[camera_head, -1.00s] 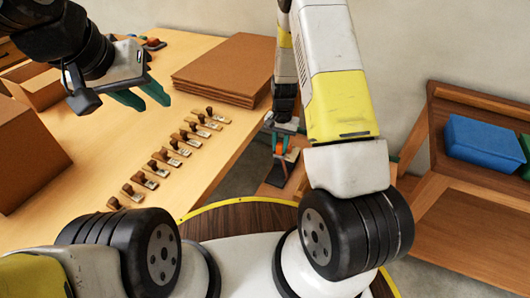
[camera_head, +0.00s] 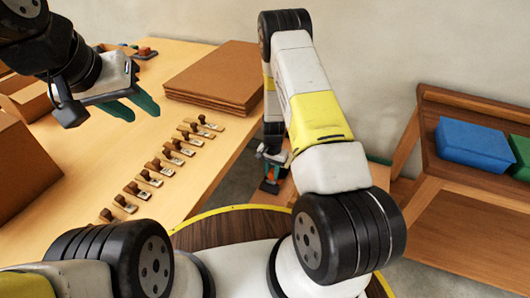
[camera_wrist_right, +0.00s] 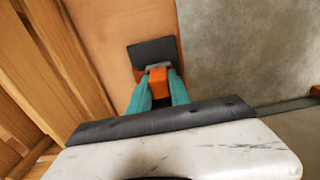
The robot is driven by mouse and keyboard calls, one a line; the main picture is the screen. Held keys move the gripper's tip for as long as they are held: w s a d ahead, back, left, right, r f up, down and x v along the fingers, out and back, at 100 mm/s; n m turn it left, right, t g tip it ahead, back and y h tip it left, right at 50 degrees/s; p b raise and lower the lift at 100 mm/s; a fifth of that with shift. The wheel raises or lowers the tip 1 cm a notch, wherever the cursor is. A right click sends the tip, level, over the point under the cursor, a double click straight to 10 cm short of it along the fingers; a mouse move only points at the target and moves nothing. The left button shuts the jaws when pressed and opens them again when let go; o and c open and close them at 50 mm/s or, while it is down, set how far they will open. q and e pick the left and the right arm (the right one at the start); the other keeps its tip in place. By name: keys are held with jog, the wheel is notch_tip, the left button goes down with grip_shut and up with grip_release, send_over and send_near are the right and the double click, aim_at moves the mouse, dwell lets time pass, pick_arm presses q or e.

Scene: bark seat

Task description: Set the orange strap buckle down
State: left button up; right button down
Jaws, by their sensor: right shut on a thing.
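The orange strap buckle (camera_wrist_right: 158,82) is between the teal fingertips of my right gripper (camera_wrist_right: 158,90) in the right wrist view. A dark grey strap piece (camera_wrist_right: 152,52) extends just beyond it, over a wooden surface (camera_wrist_right: 103,40). I cannot tell whether the buckle touches that surface. In the head view my right gripper (camera_head: 272,172) is low beside the table's right edge, with the buckle only a small orange spot. My left gripper (camera_head: 132,107) is open and empty above the table (camera_head: 95,160).
Several small wooden-handled stamps (camera_head: 163,168) lie in a row on the table. Stacked brown boards (camera_head: 212,78) lie behind them. Cardboard boxes (camera_head: 25,155) stand at the left. A wooden shelf (camera_head: 440,190) at the right holds a blue bin (camera_head: 469,142) and a green bin (camera_head: 519,150).

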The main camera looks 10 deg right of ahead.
jog(key=shift+f, duration=0.1)
jog(key=c, duration=1.2)
grip_release()
